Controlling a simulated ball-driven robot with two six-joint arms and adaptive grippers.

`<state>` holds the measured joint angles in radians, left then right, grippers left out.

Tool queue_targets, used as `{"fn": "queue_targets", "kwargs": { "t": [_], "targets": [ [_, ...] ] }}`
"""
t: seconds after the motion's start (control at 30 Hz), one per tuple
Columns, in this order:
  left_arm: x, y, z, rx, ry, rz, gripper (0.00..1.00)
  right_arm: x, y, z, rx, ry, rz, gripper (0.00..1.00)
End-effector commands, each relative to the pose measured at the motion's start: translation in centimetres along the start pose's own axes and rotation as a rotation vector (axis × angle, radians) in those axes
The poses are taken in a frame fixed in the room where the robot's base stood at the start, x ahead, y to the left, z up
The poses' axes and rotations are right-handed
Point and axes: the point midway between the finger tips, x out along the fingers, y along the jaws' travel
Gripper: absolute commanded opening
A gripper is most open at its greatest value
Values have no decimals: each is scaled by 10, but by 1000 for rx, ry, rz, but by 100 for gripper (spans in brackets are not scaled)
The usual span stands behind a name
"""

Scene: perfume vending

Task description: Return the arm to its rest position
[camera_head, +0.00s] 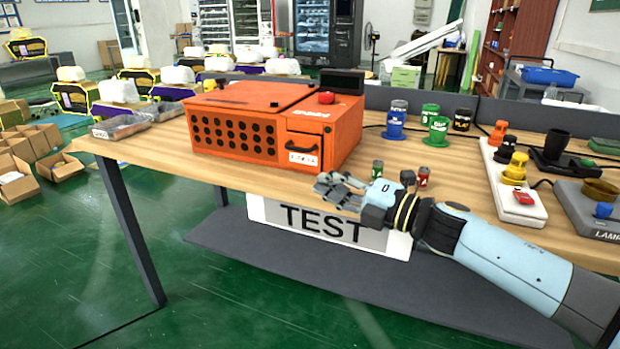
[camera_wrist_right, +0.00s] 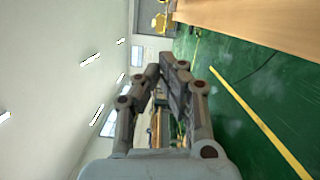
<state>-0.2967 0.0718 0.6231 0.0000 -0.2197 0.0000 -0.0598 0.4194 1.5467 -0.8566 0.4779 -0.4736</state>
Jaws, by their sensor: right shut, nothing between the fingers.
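My right arm comes in from the lower right in the head view. My right gripper (camera_head: 338,190) is over the front edge of the wooden table (camera_head: 160,150), in front of the orange box, and points left. In the right wrist view the right gripper (camera_wrist_right: 166,72) is shut with nothing held. That view looks past the fingers at the green floor, a pale wall and the side of a wooden surface. My left gripper is not in view.
The orange machine (camera_head: 262,125) stands behind my right gripper. Small red and green containers (camera_head: 422,177) stand near my wrist. Blue and green cups (camera_head: 396,118) stand farther back. A white button panel (camera_head: 518,195) is to the right. The TEST sign (camera_head: 300,222) hangs below the table edge.

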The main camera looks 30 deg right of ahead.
Motion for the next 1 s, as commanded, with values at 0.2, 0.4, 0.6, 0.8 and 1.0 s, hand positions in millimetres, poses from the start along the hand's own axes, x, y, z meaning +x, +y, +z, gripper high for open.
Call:
{"fn": "queue_targets", "kwargs": {
  "t": [0.2,0.4,0.6,0.8,1.0],
  "targets": [
    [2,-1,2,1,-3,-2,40,-12,0,0,0,0,0,0],
    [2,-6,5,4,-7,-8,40,-13,2,2,46,-52,-4,0],
    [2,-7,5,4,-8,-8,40,-38,1,15,393,-395,-66,0],
    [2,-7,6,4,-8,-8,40,-110,-30,-10,912,-810,-256,0],
    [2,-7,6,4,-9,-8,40,-170,-47,-64,1229,-1046,-463,0]
  ]
}}
